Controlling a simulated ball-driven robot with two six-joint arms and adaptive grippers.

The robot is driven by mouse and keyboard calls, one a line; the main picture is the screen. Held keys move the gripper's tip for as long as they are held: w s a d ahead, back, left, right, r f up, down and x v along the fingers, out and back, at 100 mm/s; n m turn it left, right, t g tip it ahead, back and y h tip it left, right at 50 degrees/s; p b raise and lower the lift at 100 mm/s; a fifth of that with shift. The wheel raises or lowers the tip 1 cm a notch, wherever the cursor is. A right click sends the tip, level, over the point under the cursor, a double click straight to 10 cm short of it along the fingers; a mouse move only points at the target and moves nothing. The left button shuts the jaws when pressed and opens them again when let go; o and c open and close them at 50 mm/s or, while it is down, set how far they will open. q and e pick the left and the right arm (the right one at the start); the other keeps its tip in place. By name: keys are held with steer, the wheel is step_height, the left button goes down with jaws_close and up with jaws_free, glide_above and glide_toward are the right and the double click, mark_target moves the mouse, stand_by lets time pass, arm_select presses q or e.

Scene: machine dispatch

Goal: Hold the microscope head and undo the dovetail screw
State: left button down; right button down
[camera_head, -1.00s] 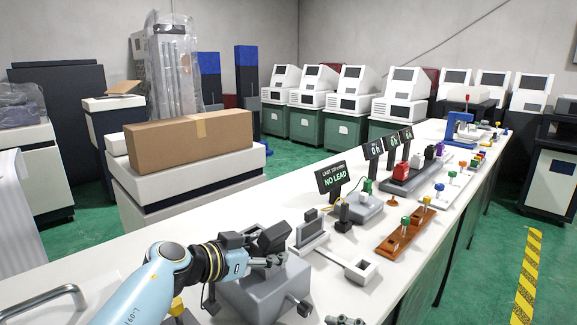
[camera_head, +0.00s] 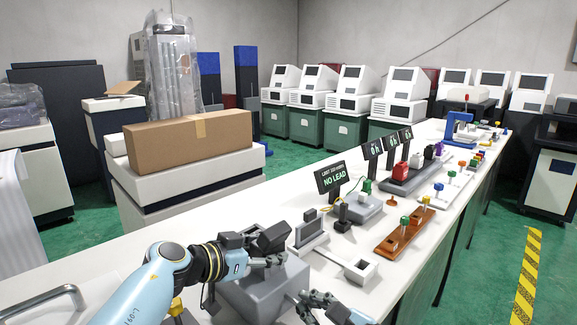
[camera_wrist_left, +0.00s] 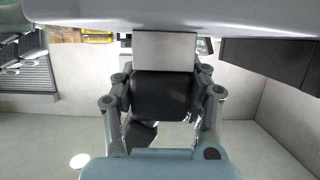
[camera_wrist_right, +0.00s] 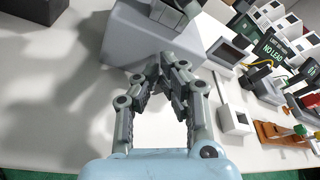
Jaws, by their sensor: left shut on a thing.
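The microscope's grey body (camera_head: 262,292) stands at the front of the bench, with its dark head (camera_head: 272,238) above it. My left gripper (camera_head: 268,262) is shut on the head; in the left wrist view the dark head part (camera_wrist_left: 162,95) sits between its fingers. My right gripper (camera_head: 308,297) is at the right side of the body, where the dovetail screw sits. In the right wrist view its fingertips (camera_wrist_right: 167,76) are close together beside the grey body (camera_wrist_right: 140,45). They hide the screw, so I cannot tell whether they grip it.
A small grey stand with an open square end (camera_head: 358,270) lies right of the microscope. Behind it are a NO LEAD sign (camera_head: 335,178), a brown rack (camera_head: 404,232) and a grey tray with coloured parts (camera_head: 412,178). The bench (camera_head: 120,245) is clear at the left.

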steer(key=shift+s+a+f, duration=0.25)
steer(key=shift+a+f, duration=0.05)
stand_by(0.6)
steer(key=shift+s+a+f, duration=0.15)
steer(key=shift+s+f, duration=0.05)
steer(key=shift+s, duration=0.05)
steer(key=shift+s+a+f, duration=0.15)
steer(key=shift+a, duration=0.1)
stand_by(0.4)
steer(key=shift+s+a+r, duration=0.1)
steer(key=shift+s+r, duration=0.05)
steer(key=shift+r, duration=0.15)
steer(key=shift+s, duration=0.15)
steer(key=s+d, duration=0.1)
steer(key=d, duration=0.1)
steer(key=s+d, duration=0.2)
steer(key=shift+s+d+r, duration=0.2)
steer(key=shift+d, duration=0.15)
